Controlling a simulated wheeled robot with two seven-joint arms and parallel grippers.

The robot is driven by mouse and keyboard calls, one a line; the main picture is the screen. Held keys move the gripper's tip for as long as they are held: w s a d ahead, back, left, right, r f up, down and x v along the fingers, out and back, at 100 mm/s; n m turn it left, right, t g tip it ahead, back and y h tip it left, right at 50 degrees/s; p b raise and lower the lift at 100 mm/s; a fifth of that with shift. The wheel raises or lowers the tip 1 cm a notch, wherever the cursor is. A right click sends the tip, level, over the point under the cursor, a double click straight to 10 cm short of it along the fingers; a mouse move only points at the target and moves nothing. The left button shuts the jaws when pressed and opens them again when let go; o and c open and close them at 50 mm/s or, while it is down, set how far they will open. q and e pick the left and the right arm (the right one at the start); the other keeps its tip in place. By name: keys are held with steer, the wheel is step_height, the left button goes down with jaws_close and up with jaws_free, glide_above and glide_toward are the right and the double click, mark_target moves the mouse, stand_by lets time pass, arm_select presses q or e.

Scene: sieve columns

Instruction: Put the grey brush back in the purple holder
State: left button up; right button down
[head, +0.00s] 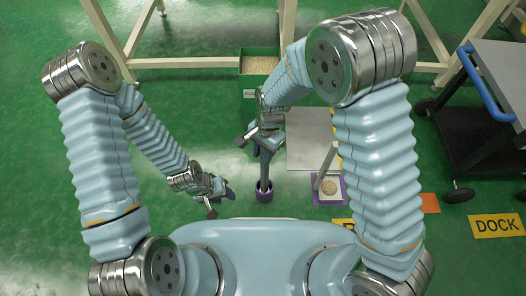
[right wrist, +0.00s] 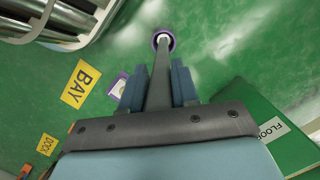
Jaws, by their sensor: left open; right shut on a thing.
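The purple holder (head: 264,195) stands upright on the green floor near the middle of the head view. Its round rim shows in the right wrist view (right wrist: 171,42). My right gripper (head: 266,139) is shut on the grey brush (head: 265,167), which hangs roughly upright below it. In the right wrist view the brush (right wrist: 160,85) sits between the two blue fingers, and its pale far end overlaps the holder's opening. I cannot tell how deep that end is inside. My left gripper (head: 217,199) is open and empty, left of the holder.
A green box of grain (head: 245,86) stands behind. A grey plate (head: 310,150) and a purple-edged tray (head: 338,201) with a round grainy dish lie right of the holder. A dark cart (head: 475,120) with a blue handle stands at far right. Floor at left is clear.

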arm_select(q)
steer(key=shift+f+b, duration=0.35)
arm_select(e)
steer(key=shift+f, duration=0.6)
steer(key=c, duration=0.8)
jaws_free()
steer(key=shift+r+p, duration=3.55)
steer(key=shift+r, duration=0.55)
arm_select(q)
step_height(320, 180, up, 7)
steer(key=d, duration=0.2)
steer(key=shift+s, duration=0.4)
steer(key=shift+f, duration=0.1)
arm_select(e)
steer(key=shift+f, duration=0.1)
